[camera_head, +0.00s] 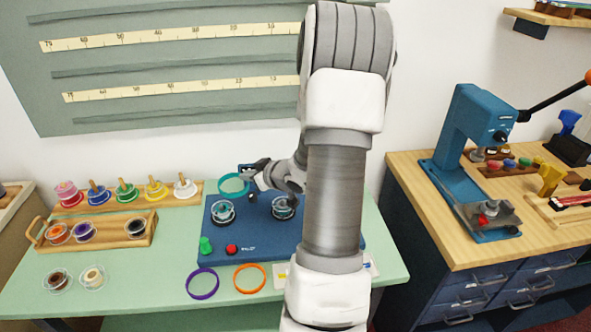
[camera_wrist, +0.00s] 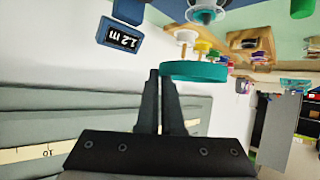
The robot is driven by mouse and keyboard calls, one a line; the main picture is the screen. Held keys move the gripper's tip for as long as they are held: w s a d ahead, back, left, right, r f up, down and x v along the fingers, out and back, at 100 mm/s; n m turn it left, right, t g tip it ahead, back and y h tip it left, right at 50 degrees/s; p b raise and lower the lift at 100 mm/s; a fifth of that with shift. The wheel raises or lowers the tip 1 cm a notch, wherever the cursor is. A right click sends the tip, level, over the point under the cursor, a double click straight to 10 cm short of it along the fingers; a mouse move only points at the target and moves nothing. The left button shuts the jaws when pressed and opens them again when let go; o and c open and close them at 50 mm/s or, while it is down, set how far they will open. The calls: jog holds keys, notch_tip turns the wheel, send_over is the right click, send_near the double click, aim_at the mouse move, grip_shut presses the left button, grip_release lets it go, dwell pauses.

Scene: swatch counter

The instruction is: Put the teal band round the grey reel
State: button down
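The teal band (camera_head: 234,194) is a thin ring raised above the back left of the blue board (camera_head: 216,248). My gripper (camera_head: 250,172) is at the band's right edge. In the wrist view the teal band (camera_wrist: 200,71) extends sideways from the fingertips (camera_wrist: 160,74), which look closed on its edge. I cannot tell clearly which is grey. The band is apart from both.
A green knob (camera_head: 206,246) and red button (camera_head: 231,249) are at the board's front. A purple band (camera_head: 202,284) and orange band (camera_head: 250,278) lie in front. A wooden tray (camera_head: 127,240) of reels and a row of spools are left. A small display (camera_wrist: 121,39) reads 1.2 m.

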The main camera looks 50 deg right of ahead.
jog(key=s+d+f+m+h+p, duration=0.1)
jog(key=s+d+f, duration=0.2)
jog(key=s+d, duration=0.65)
jog(key=f+b, duration=0.2)
jog(key=w+d+f+b, duration=0.1)
jog(key=f+b, duration=0.1)
jog(key=w+f+b, duration=0.1)
jog(key=f+b, duration=0.1)
jog(key=shift+d+f, duration=0.1)
jog(key=shift+d, duration=0.1)
jog(key=shift+f, duration=0.4)
dwell(1.0)
jog(key=c, duration=1)
grip_release()
jog(key=shift+a+f, duration=0.1)
jog(key=shift+a, duration=0.05)
